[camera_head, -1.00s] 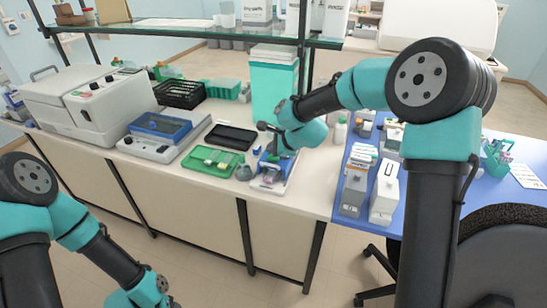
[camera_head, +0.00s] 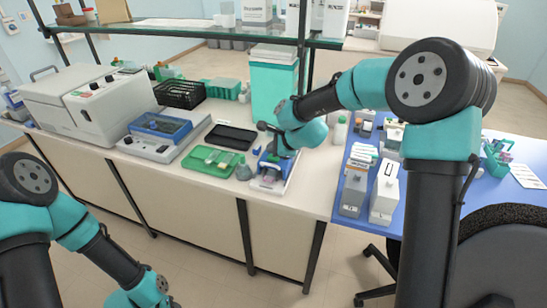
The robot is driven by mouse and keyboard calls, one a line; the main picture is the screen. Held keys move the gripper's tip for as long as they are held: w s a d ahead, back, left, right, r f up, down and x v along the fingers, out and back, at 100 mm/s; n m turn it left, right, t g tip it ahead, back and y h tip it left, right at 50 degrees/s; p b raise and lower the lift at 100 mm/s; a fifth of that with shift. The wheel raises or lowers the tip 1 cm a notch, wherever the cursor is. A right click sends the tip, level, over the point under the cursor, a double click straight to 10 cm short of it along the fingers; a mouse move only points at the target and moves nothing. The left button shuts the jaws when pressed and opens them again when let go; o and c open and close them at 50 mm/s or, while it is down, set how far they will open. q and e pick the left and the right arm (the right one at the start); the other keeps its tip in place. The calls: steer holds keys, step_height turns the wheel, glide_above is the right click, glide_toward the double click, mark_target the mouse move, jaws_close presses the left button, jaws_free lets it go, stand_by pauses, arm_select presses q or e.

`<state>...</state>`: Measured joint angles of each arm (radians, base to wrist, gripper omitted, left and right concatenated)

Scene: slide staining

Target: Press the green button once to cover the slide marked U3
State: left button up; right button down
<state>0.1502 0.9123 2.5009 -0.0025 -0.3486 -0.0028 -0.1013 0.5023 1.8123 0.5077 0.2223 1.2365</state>
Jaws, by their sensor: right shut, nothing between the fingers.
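A small blue-and-white device (camera_head: 268,185) stands near the front edge of the bench, with a dark purple part at its front. My right gripper (camera_head: 273,157) is shut and empty, pointing down right over this device. Its tips are small and partly lost against the blue part, so I cannot tell whether they touch it. I cannot make out the green button or the U3 mark at this size. A green tray (camera_head: 196,165) with pale slide-like pieces lies to the left of the device. My left arm is at the lower left, its gripper out of view.
A black tray (camera_head: 231,137) lies behind. A tall teal-and-white bin (camera_head: 272,85) stands at the back. White-and-grey boxes (camera_head: 384,192) stand on the blue mat to the right.

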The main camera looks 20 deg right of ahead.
mark_target(273, 158)
steer(key=shift+f, duration=0.2)
steer(key=shift+f, duration=0.2)
steer(key=shift+f, duration=0.65)
stand_by(1.2)
steer(key=shift+r, duration=1.05)
steer(key=shift+r, duration=2.55)
